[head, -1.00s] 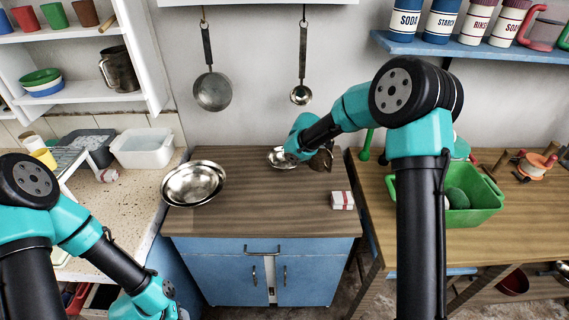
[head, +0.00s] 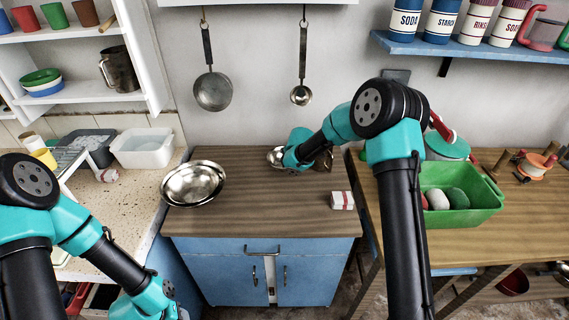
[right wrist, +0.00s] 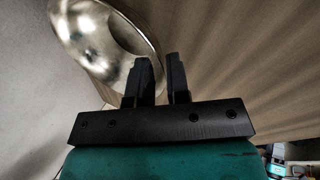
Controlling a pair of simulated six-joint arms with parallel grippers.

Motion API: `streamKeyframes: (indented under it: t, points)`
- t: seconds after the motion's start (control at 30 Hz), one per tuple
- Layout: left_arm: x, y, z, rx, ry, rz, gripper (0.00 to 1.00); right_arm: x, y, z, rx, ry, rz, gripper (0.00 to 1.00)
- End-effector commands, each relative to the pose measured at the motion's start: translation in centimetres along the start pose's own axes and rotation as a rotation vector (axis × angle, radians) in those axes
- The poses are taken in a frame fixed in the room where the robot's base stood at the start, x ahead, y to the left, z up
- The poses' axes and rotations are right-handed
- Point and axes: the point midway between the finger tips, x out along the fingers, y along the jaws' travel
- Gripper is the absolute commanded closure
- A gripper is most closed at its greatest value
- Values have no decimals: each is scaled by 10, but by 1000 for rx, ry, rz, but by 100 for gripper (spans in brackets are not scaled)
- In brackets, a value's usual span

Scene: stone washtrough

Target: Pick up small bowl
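The small metal bowl (head: 275,157) is at the back of the dark wooden counter, partly hidden behind my right gripper in the head view. It also shows at the upper left of the right wrist view (right wrist: 90,45). My right gripper (right wrist: 160,75) has its two fingers apart, at the bowl's rim. The left finger overlaps the bowl in that view, and the rim's edge appears in the gap; contact cannot be told. My left arm is at the lower left of the head view, with its fingers out of frame.
A larger metal bowl (head: 193,184) stands left of the small one. A small white block with red stripes (head: 342,200) lies near the counter's right edge. A green bin (head: 470,210) stands on the right table. A pan (head: 212,91) and ladle (head: 301,94) hang behind.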

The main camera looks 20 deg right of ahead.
Motion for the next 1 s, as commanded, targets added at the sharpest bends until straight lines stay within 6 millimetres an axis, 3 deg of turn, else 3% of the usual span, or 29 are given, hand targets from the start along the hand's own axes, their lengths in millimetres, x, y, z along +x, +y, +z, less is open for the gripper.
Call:
streamKeyframes:
  t: [0.13,0.3,0.77,1.0]
  points:
    - [0,0,0,0,0,0,57,22,1,-1,-1,1,-2,84]
    - [0,0,0,0,0,0,57,36,1,0,-1,0,-2,84]
    - [0,0,0,0,0,0,57,36,1,0,-1,0,-1,84]
    - [0,0,0,0,0,0,57,36,1,0,-1,0,-1,100]
